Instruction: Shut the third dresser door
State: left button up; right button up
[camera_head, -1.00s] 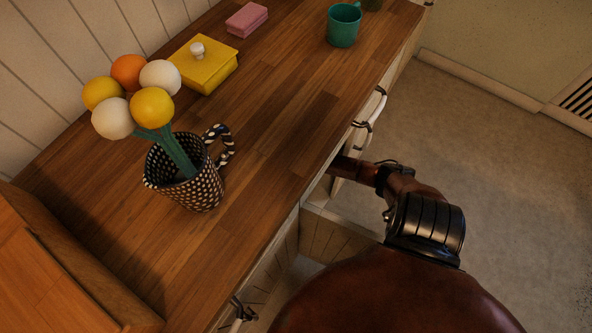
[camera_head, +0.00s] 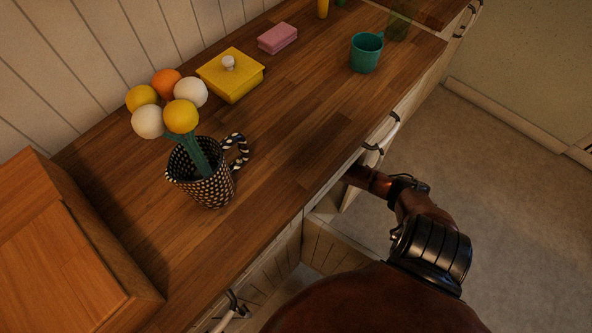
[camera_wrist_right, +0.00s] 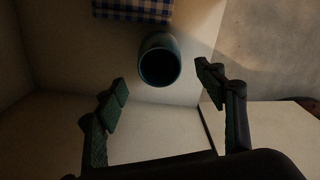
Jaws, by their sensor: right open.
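The white plank dresser stands under the wooden counter. One dresser door (camera_head: 338,254) stands swung out from the front, low in the head view, partly hidden by my right arm. My right arm reaches past it under the counter edge, so its gripper is hidden in the head view. In the right wrist view my right gripper (camera_wrist_right: 166,84) is open and empty inside a pale compartment. A dark blue cup (camera_wrist_right: 159,62) stands ahead, between the line of the fingers and apart from them. My left gripper is out of view. I cannot tell which door counts as third.
A blue checked item (camera_wrist_right: 135,9) lies behind the cup. On the counter (camera_head: 285,135) are a dotted mug with ball flowers (camera_head: 205,180), a yellow box (camera_head: 230,78), a pink sponge (camera_head: 278,38) and a teal mug (camera_head: 366,54). Floor at right (camera_head: 480,160) is clear.

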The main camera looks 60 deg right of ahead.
aim_at(327, 250)
jog(key=k, duration=1)
